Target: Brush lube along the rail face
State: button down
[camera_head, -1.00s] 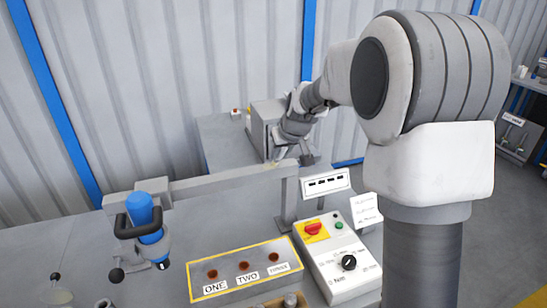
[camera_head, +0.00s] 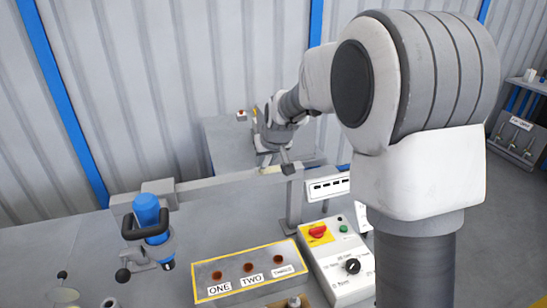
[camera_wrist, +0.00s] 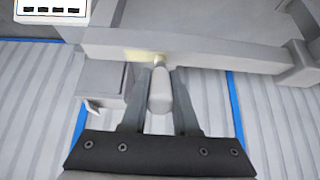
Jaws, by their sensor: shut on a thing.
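The grey rail (camera_head: 225,182) runs level above the bench on posts, and in the wrist view the rail (camera_wrist: 215,48) crosses the upper part. My gripper (camera_wrist: 160,75) is shut on the pale, rounded handle of the brush (camera_wrist: 160,92). The brush's far end is at the rail's edge, beside a pale yellow patch (camera_wrist: 140,54) on the rail. Whether the bristles touch the rail I cannot tell. In the head view my gripper (camera_head: 272,152) is at the rail's right part, by the same yellow patch; the brush is not clear there.
A blue tool in a black clamp (camera_head: 147,215) stands at the rail's left end. A white slotted plate (camera_head: 328,188) hangs by the right post.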

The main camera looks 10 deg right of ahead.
jog(key=w+d+b, duration=0.1)
jog(key=d+b, duration=0.1)
jog(key=d, duration=0.4)
jog(key=shift+b, duration=0.4)
dwell(1.4)
jog(key=shift+w, duration=0.1)
notch_tip(320, 180, up, 6)
jog(key=p, duration=0.3)
jog(key=shift+p, duration=0.4)
notch_tip(320, 180, up, 3)
jog(key=shift+p, duration=0.95)
jog(key=shift+a, duration=0.1)
